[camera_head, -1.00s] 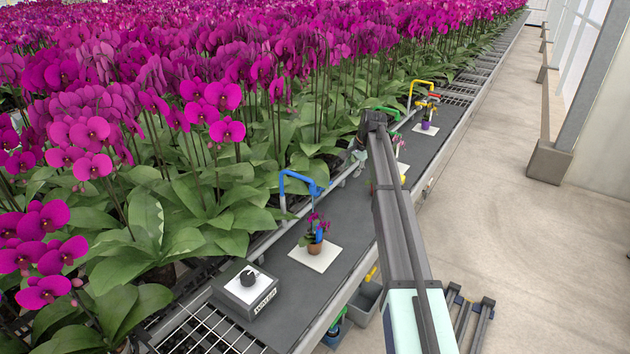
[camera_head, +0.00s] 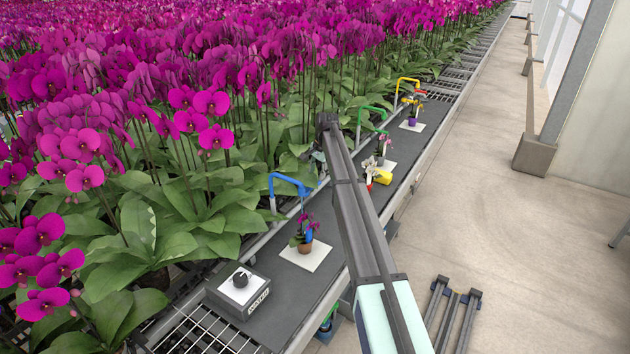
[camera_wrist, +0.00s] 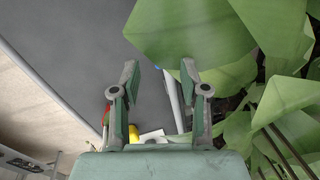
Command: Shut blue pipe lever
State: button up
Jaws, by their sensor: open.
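The blue pipe (camera_head: 290,178) arches over the bench edge, with its blue lever (camera_head: 309,187) at the spout end. Whether the lever is open or shut is too small to tell.
Below the pipe a small potted orchid (camera_head: 304,240) stands on a white tile (camera_head: 318,258). A grey box with a black knob (camera_head: 240,281) is at the near end. Green (camera_head: 372,109) and yellow (camera_head: 407,81) pipes stand farther along.

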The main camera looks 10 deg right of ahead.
aim_at(315, 184)
jog(key=shift+w+a+f+p, duration=0.15)
jog(key=shift+f+p, duration=0.05)
jog(key=shift+f, duration=0.8)
jog(key=shift+w+a+f+p, duration=0.1)
jog(key=shift+w+f+p, duration=0.1)
jog(key=shift+f, duration=0.75)
jog(key=shift+w+a+f+p, duration=0.1)
jog(key=shift+a+f+p, duration=0.1)
jog(key=shift+f, duration=0.8)
jog(key=shift+d, duration=0.1)
grip_shut()
